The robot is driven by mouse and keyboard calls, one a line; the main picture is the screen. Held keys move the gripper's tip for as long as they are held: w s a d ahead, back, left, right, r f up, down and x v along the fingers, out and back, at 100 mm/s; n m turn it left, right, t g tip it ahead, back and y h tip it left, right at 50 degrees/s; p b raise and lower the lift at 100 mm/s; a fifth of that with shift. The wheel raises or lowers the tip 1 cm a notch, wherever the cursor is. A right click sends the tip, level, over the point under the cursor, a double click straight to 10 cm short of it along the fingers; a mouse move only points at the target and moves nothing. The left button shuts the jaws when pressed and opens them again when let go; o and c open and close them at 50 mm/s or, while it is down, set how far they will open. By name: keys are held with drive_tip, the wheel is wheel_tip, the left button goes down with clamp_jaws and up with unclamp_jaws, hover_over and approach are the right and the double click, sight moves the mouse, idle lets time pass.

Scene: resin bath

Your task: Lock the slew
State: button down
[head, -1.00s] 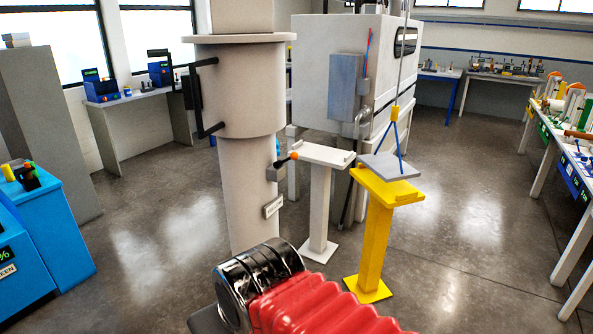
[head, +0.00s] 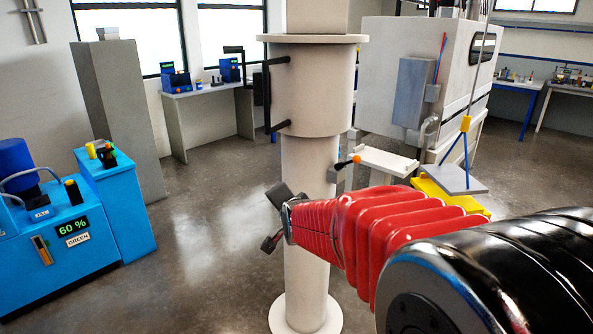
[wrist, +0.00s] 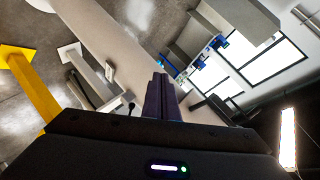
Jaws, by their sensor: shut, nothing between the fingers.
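The pale slew column (head: 309,175) stands upright in the middle of the head view, with a wide collar (head: 310,85) near its top. A small lever with an orange knob (head: 356,159) sticks out from the column's right side, from a grey block (head: 335,174). My gripper (wrist: 160,95) is shut and empty; its dark fingers show in the wrist view, pointing toward the column. In the head view only dark parts of my gripper show at the end of my red arm, in front of the column. The column's lower label is hidden behind my arm.
A black handle (head: 267,95) is on the collar's left side. A white stand (head: 388,160) and a yellow stand (head: 430,196) with a grey plate (head: 461,179) are right of the column. A blue cabinet reading 60 % (head: 62,235) is at left. Floor between is clear.

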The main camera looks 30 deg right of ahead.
sight(349, 162)
drive_tip(key=w+d+f+m+t+h, duration=0.25)
drive_tip(key=w+d+m, duration=0.2)
drive_tip(key=d, duration=0.35)
drive_tip(key=w+d+f+m+t+h, duration=0.1)
drive_tip(key=w+d+f+m+h, duration=0.2)
drive_tip(key=d+m, duration=0.45)
drive_tip(key=s+d+f+m+h, duration=0.2)
drive_tip(key=d+f+m+h, duration=0.1)
drive_tip(key=d, duration=0.4)
drive_tip(key=s+d+f+m+h, duration=0.1)
drive_tip(key=d+f+m+h, duration=0.2)
drive_tip(key=d+m+h, duration=0.1)
drive_tip(key=d+m, duration=0.1)
drive_tip(key=d, duration=0.1)
drive_tip(key=shift+s+d+f, duration=0.3)
drive_tip(key=shift+s+d, duration=0.05)
drive_tip(key=shift+d, duration=0.05)
drive_tip(key=w+a+r+x, duration=0.1)
drive_tip(key=a+x, duration=0.1)
drive_tip(key=x, duration=1.1)
drive_tip(key=shift+r, duration=0.3)
